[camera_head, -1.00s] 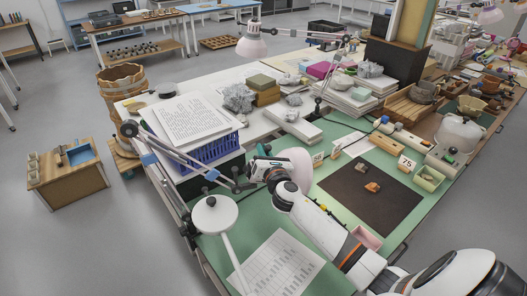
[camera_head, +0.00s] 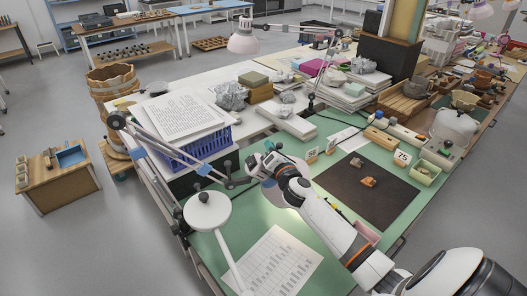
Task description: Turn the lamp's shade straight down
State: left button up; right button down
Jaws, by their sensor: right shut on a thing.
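The near lamp's jointed arm (camera_head: 170,150) runs from an elbow at the left down to its head, beside my right gripper (camera_head: 256,164). My right gripper is shut on a part at the lamp's head, and my own wrist covers much of that spot. The shade is mostly hidden behind my gripper and wrist, so its exact tilt cannot be told. A bright patch lies on the green mat (camera_head: 232,238) close to my wrist. My left gripper is not in view.
A white round disc (camera_head: 207,212) on a post stands in front of the lamp arm. A blue crate (camera_head: 205,146) with papers is behind it. A dark mat (camera_head: 368,192) with sherds and number cards lies to the right. Another lamp (camera_head: 243,40) stands farther back.

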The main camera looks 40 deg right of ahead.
jog(key=d+f+m+b, duration=0.1)
jog(key=m, duration=0.1)
jog(key=d+f+m+b, duration=0.1)
jog(key=f+m+b, duration=0.1)
jog(key=s+d+f+m+b, duration=0.1)
jog(key=f, duration=0.1)
jog(key=shift+d+f+m+b, duration=0.15)
jog(key=shift+f+m+b, duration=0.15)
jog(key=shift+m, duration=0.1)
jog(key=shift+s+d+f+m+b, duration=0.1)
jog(key=shift+d+f+m+b, duration=0.1)
jog(key=shift+f+m+b, duration=0.55)
jog(key=shift+s+d+f+m+b, duration=0.15)
jog(key=shift+f+m+b, duration=0.35)
jog(key=shift+f+m, duration=0.45)
jog(key=shift+w+r, duration=0.1)
jog(key=shift+r, duration=0.05)
jog(key=c, duration=1.5)
grip_release()
jog(key=b+v, duration=0.1)
jog(key=v, duration=1.1)
jog(key=shift+a, duration=0.1)
